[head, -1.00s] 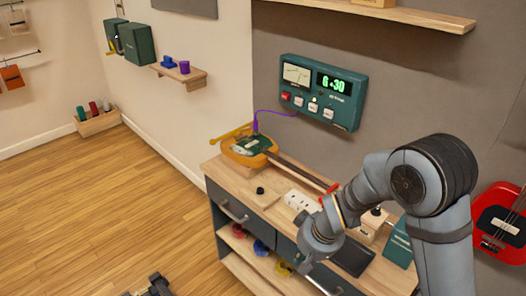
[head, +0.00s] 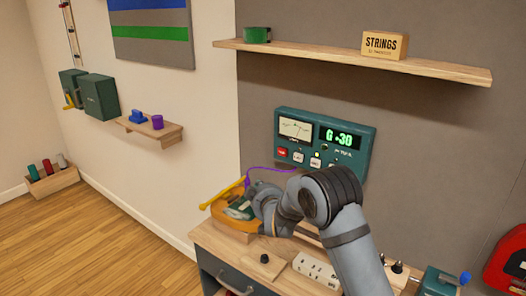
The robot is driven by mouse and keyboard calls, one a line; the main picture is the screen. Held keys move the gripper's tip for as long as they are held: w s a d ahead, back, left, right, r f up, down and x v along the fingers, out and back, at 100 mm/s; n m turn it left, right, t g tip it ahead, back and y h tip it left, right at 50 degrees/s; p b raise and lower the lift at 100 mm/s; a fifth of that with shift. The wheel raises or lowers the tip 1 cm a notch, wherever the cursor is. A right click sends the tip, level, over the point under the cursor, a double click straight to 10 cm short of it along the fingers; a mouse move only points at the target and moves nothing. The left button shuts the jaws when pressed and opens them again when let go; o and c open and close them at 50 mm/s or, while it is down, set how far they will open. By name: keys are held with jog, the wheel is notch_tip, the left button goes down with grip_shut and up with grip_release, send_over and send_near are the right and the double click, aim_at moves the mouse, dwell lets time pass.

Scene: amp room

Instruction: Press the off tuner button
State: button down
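The teal tuner (head: 350,128) is mounted on the grey wall panel. It has a white needle meter (head: 296,128) and a green lit display (head: 340,137) that reads G +30. A red button (head: 282,152) sits at the left of its lower row, with white buttons (head: 315,162) to its right. Their labels are too small to read. A small light shows above one white button. My arm rises in front of the tuner's lower right and bends left over the bench. My gripper's fingers do not show; I see only arm links, below the tuner.
A white power strip (head: 316,270) and a black knob (head: 264,259) are at the front. A shelf (head: 340,64) with a strings box (head: 385,46) is above.

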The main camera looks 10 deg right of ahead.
aim_at(282, 152)
notch_tip(282, 152, up, 7)
jog(key=n+t, duration=0.2)
jog(key=n, duration=0.1)
jog(key=shift+w+d+f+n+t, duration=0.2)
jog(key=shift+w+d+n+t, duration=0.1)
jog(key=shift+w+d+n, duration=0.15)
jog(key=shift+w+d+p, duration=1.45)
jog(key=shift+w+d, duration=1.6)
jog(key=shift+w, duration=0.1)
jog(key=shift+w+d+f+b, duration=0.1)
jog(key=shift+b, duration=0.2)
jog(key=shift+w+d+b, duration=0.2)
jog(key=shift+b, duration=0.1)
